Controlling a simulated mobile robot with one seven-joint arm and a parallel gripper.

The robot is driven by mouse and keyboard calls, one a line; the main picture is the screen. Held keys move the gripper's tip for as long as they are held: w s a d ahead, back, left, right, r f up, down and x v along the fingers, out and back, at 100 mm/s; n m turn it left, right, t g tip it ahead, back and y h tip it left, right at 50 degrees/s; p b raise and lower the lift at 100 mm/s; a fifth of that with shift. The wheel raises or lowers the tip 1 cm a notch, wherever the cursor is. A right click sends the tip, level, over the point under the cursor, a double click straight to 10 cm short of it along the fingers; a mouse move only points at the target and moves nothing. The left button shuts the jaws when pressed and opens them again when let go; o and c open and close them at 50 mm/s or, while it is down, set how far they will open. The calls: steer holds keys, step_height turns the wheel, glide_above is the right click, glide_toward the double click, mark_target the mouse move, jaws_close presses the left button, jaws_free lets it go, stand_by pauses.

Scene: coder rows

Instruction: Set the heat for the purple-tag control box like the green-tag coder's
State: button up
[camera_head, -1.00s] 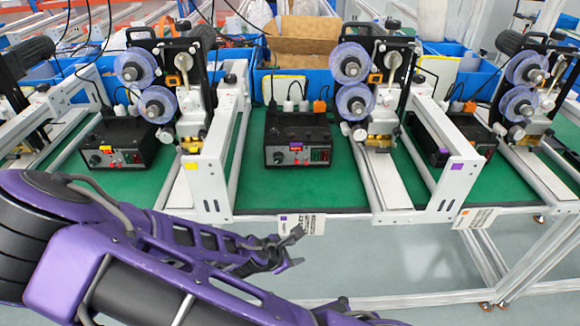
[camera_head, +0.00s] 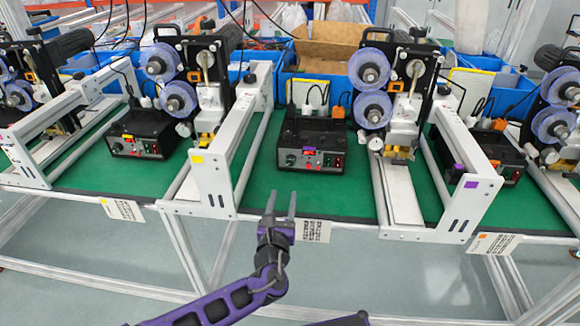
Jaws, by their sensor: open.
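The middle black control box (camera_head: 312,160) stands on the green table top. Its front has a dark knob (camera_head: 291,160) at left, small lit displays and switches. I cannot make out a green tag on any coder. The knob's setting is too small to read.
Another box (camera_head: 138,139) stands left, beside a yellow-marked frame (camera_head: 208,180). A right box (camera_head: 497,165) is partly behind a purple-marked frame (camera_head: 466,195). A coder with clear reels (camera_head: 370,90) stands right of the middle box.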

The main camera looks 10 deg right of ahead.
mark_target(290, 164)
steer(key=x, duration=1.3)
steer(key=shift+f, duration=0.1)
jaws_close()
